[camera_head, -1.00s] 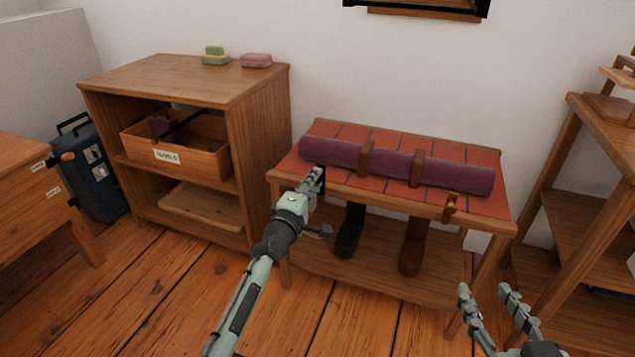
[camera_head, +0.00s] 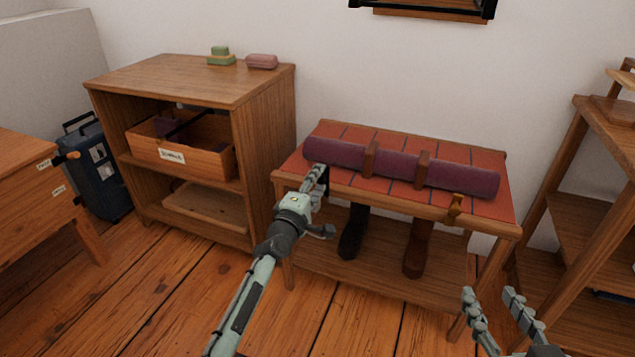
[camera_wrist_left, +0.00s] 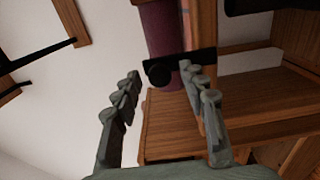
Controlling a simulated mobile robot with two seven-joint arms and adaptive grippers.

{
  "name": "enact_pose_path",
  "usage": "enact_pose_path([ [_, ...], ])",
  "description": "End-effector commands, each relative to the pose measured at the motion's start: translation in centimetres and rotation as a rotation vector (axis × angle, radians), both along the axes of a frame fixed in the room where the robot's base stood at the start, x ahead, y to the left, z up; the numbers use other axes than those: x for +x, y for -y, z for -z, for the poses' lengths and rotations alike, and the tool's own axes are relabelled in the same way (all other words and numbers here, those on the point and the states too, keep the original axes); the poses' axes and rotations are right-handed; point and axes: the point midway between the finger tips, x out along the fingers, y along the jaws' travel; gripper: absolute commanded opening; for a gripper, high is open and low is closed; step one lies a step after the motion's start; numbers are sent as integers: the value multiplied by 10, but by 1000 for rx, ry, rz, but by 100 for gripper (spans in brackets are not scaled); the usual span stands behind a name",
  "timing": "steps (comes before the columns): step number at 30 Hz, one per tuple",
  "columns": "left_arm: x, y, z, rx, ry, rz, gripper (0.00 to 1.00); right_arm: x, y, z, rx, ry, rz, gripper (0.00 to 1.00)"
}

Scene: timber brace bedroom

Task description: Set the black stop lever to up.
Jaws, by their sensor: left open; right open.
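The black stop lever (camera_wrist_left: 178,63) shows in the left wrist view as a dark bar with a round knob, close to the fingertips. My left gripper (camera_wrist_left: 159,75) is open, with a finger on either side of the knob; I cannot tell whether they touch it. In the head view my left gripper (camera_head: 320,176) is at the front left corner of the red-topped bench (camera_head: 483,204) and largely hides the lever. A purple roll (camera_head: 395,163) lies along the bench. My right gripper (camera_head: 489,293) is open and empty, low in front of the bench's right end.
A wooden cabinet (camera_head: 262,120) is close on the left, and a wooden shelf unit (camera_head: 583,225) is on the right. The floor in front is clear.

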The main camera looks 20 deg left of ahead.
Motion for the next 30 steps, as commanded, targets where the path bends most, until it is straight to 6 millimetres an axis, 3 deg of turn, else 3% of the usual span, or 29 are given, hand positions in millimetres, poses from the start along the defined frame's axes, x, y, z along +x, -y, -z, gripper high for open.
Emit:
enact_pose_path([
  [7,-19,0,2,-1,-2,1,42,0,0,1,-2,0,0,41],
  [15,-76,-2,2,1,-3,0,42,0,0,0,-1,0,0,41],
  [21,-108,-4,1,1,-2,0,42,0,0,0,-1,0,0,41],
  [30,-120,-4,0,0,1,0,42,0,0,0,0,0,0,41],
])
